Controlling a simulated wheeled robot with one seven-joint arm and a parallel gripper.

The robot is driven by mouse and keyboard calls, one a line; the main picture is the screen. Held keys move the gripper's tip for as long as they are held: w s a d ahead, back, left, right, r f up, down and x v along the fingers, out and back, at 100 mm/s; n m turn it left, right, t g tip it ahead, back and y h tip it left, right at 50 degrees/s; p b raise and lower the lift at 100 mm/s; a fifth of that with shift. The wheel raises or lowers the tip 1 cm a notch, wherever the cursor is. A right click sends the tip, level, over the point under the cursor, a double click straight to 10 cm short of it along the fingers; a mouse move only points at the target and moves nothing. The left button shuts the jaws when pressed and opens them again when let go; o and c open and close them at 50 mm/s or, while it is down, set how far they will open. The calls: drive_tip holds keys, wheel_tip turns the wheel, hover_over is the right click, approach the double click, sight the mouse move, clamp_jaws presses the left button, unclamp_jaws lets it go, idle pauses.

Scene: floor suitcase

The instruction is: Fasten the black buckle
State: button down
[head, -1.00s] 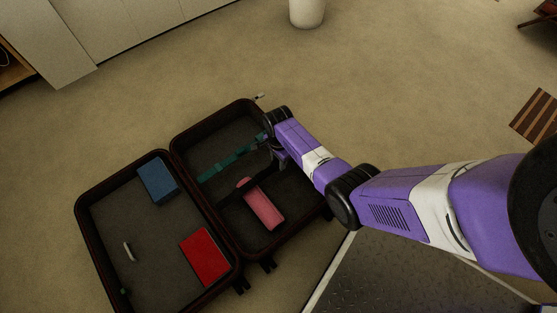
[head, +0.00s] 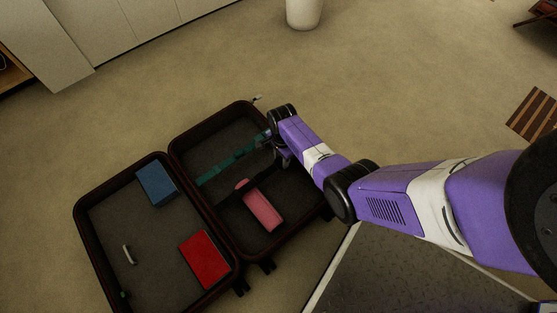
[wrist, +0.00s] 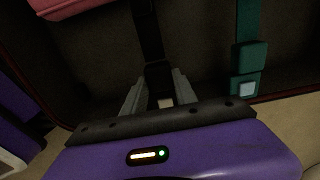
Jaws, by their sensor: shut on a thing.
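The open suitcase (head: 172,152) lies on the floor. In the wrist view, my gripper (wrist: 158,92) is shut on the black buckle (wrist: 158,75), with a finger on each side of it. The black strap (wrist: 147,25) runs from the buckle up and away across the dark suitcase lining. A small pale patch shows just below the buckle, between the fingers. In the head view, my gripper (head: 281,158) is over the right half of the suitcase, and my arm hides much of it. I cannot tell whether the buckle halves are joined.
A teal strap (head: 220,170) crosses the right half; its teal buckle (wrist: 248,57) is right of my gripper in the wrist view. A pink case (head: 263,210) lies nearby. The left half holds a blue box (head: 157,184), a red book (head: 204,259) and a pale handle-like piece (head: 128,255).

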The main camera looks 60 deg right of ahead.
drive_tip(key=c, duration=1)
unclamp_jaws()
drive_tip(key=shift+d, duration=0.2)
drive_tip(key=shift+o, duration=0.2)
drive_tip(key=shift+r, duration=0.1)
wheel_tip(320, 180, up, 8)
drive_tip(key=p, duration=0.5)
drive_tip(key=shift+f, duration=0.2)
